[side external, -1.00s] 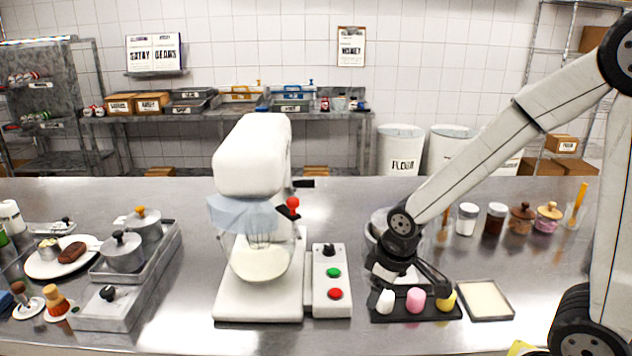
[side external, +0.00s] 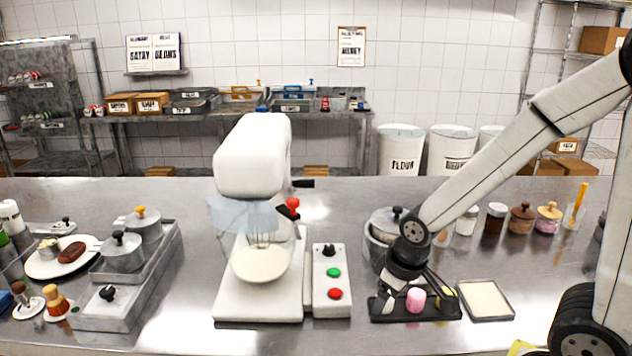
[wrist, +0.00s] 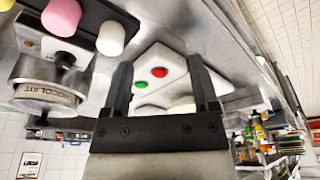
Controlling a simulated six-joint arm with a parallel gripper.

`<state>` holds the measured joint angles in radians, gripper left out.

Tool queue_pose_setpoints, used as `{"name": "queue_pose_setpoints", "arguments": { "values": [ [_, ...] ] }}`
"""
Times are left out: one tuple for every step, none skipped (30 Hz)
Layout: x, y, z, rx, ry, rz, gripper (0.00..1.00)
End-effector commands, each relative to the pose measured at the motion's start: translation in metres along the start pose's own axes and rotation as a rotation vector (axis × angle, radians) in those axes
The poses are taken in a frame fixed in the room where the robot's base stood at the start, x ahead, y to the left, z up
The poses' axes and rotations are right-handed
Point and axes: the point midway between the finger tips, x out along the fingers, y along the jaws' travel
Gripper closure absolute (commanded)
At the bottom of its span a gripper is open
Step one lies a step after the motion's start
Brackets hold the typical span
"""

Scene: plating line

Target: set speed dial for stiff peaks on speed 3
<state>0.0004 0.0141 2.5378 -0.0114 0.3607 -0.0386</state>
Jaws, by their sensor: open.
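The speed dial is a small black knob (side external: 329,250) at the top of the white control box (side external: 320,296), on the right of the white stand mixer (side external: 250,165). A green button (side external: 333,272) and a red button (side external: 335,293) sit below it. My gripper (side external: 388,288) is open and empty, right of the control box and apart from it, over the black tray. In the wrist view my gripper's fingers (wrist: 160,85) stand apart, with the green button (wrist: 141,83) and red button (wrist: 159,72) seen between them. The dial cannot be made out there, and its setting is too small to read.
A black tray (side external: 440,311) with pink and yellow pieces lies beneath my gripper. A lidded pot (side external: 382,222) stands behind, and a shallow cream-filled tray (side external: 486,299) lies to the right. Steel trays and pots (side external: 123,252) stand left of the mixer.

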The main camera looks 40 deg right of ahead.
Motion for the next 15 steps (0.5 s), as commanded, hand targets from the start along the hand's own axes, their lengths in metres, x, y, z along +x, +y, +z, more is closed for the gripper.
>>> {"name": "queue_pose_setpoints", "arguments": {
  "values": [
    [0.001,0.001,-0.004,-0.030,-0.002,0.003,0.24],
    [0.001,0.002,-0.008,-0.055,-0.003,0.005,0.24],
    [0.002,0.003,-0.013,-0.093,-0.007,0.009,0.24],
    [0.002,0.004,-0.017,-0.125,-0.009,0.012,0.24],
    [0.002,0.005,-0.021,-0.161,-0.013,0.015,0.24],
    [0.003,0.006,-0.029,-0.216,-0.016,0.020,0.24],
    [0.004,0.008,-0.034,-0.260,-0.020,0.024,0.24],
    [0.004,0.009,-0.039,-0.306,-0.026,0.028,0.24],
    [0.005,0.011,-0.048,-0.371,-0.031,0.035,0.24],
    [0.006,0.013,-0.054,-0.421,-0.037,0.040,0.24],
    [0.007,0.015,-0.060,-0.473,-0.042,0.045,0.24],
    [0.008,0.018,-0.069,-0.542,-0.050,0.052,0.24],
    [0.009,0.019,-0.075,-0.594,-0.058,0.057,0.24],
    [0.010,0.021,-0.081,-0.645,-0.064,0.063,0.24],
    [0.012,0.024,-0.089,-0.714,-0.074,0.069,0.24]
  ]
}}
